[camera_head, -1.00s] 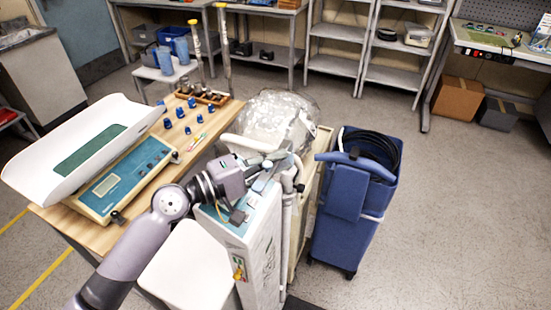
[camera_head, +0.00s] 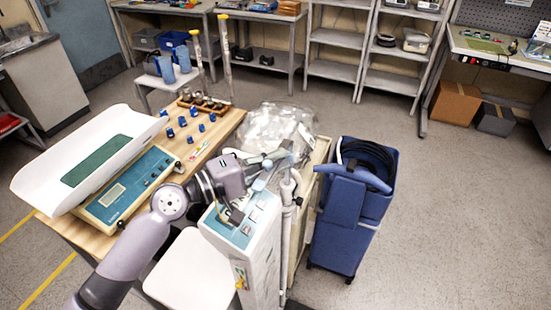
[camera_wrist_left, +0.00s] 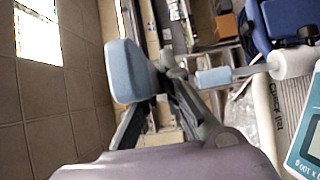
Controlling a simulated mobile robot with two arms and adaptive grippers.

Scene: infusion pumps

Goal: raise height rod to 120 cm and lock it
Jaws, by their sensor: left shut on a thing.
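A tall white column scale with a teal control panel (camera_head: 240,225) stands in front of me. A white upright height rod (camera_head: 287,240) runs along its right side. My left gripper (camera_head: 276,166) is at the upper end of this rod, with its light-blue fingertips close around a part there. In the left wrist view its light-blue pads (camera_wrist_left: 172,76) are on either side of a dark grey part, and a white cylinder (camera_wrist_left: 292,62) is beside the right pad. The exact grip and any height marking are hard to make out. My right gripper is not in view.
A wooden table (camera_head: 205,160) on the left holds a baby scale (camera_head: 95,160) and several small blue pieces. A clear plastic bag (camera_head: 275,122) is just behind the column. A blue cart (camera_head: 345,215) stands close on the right. Floor beyond it is free.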

